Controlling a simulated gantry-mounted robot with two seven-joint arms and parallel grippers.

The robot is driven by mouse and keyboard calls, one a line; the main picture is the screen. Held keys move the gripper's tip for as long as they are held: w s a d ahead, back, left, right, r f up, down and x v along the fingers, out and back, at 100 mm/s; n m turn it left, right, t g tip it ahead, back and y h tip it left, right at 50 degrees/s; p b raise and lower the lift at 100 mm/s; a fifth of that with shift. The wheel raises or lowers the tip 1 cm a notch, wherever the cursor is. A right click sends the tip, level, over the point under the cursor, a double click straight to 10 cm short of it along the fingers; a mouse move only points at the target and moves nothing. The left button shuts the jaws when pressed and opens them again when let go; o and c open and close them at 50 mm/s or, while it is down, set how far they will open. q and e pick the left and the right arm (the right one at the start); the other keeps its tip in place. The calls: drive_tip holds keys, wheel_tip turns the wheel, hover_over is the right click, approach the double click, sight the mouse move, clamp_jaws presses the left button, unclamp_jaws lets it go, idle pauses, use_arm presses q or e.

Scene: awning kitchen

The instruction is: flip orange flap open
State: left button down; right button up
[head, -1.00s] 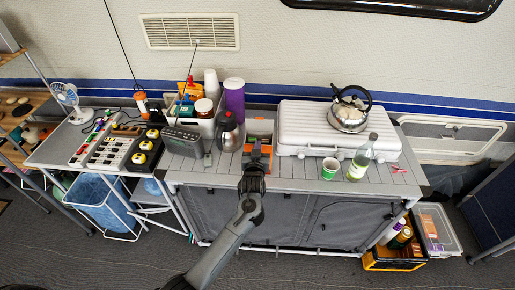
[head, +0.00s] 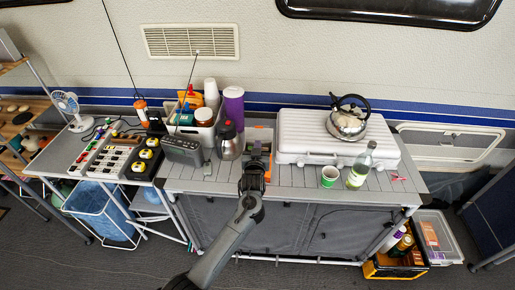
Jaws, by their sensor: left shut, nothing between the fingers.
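A small box with orange parts (head: 266,135) stands at the back of the grey table, between the steel flask and the white case. Orange also shows along the right side of my left gripper (head: 257,148), low on the box's front. My left gripper is shut and empty, right in front of the box, and hides most of its front. I cannot tell whether it touches the orange flap or how far the flap is open. My right gripper is not in view.
The steel flask (head: 228,140) stands close on the left, with a radio (head: 183,150) beyond it. A white case (head: 300,135) with a kettle (head: 348,118) is close on the right. A green cup (head: 329,176) and a bottle (head: 361,166) stand near the front edge.

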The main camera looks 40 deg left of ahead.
use_arm(q)
drive_tip(key=shift+w+a, duration=0.2)
drive_tip(key=shift+w, duration=0.1)
drive_tip(key=shift+w+a+r+b, duration=0.3)
drive_tip(key=shift+w+a, duration=0.1)
drive_tip(key=shift+w, duration=0.2)
drive_tip(key=shift+w+a+r+b, duration=0.3)
drive_tip(key=shift+w+a, duration=0.1)
drive_tip(key=shift+w, duration=0.15)
idle(0.5)
drive_tip(key=shift+s+d+r+p, duration=0.15)
drive_tip(key=shift+p, duration=0.25)
drive_tip(key=p, duration=0.8)
approach(259, 132)
drive_tip(key=shift+s+d+r, duration=0.1)
drive_tip(key=shift+s+r, duration=0.1)
drive_tip(key=shift+r, duration=0.85)
